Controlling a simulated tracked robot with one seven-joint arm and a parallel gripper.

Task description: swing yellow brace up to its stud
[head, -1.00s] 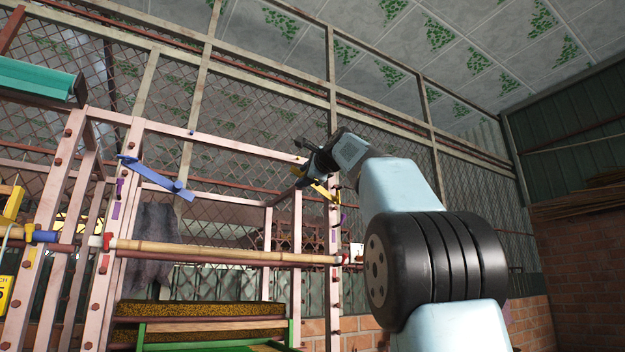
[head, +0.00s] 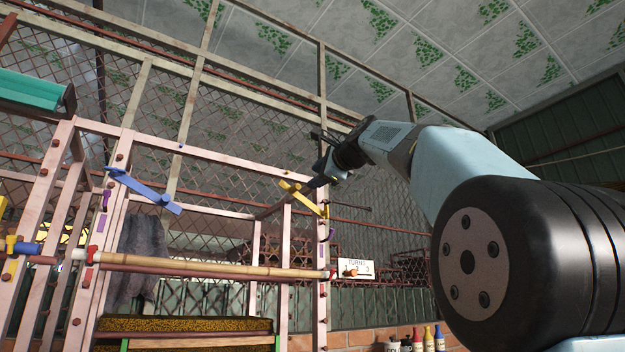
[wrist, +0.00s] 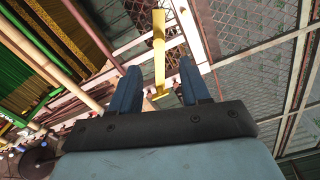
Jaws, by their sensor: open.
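The yellow brace (head: 302,198) hangs at the right post of the pink frame in the head view. It slopes from its lower right end at the post up to a free left end. In the wrist view the brace (wrist: 159,45) runs lengthwise between my fingers, with its crosspiece near the palm side. My gripper (head: 318,181) is open, just above and right of the brace. Its two blue fingers (wrist: 160,72) stand either side of the brace with visible gaps. I cannot tell which of the small bolts on the frame is the brace's stud.
A blue brace (head: 143,190) slopes off the left post. A bamboo pole (head: 210,266) crosses the frame below both braces. A small white sign (head: 356,269) sits right of the right post. Wire mesh stands behind. Bottles (head: 428,338) show at the bottom.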

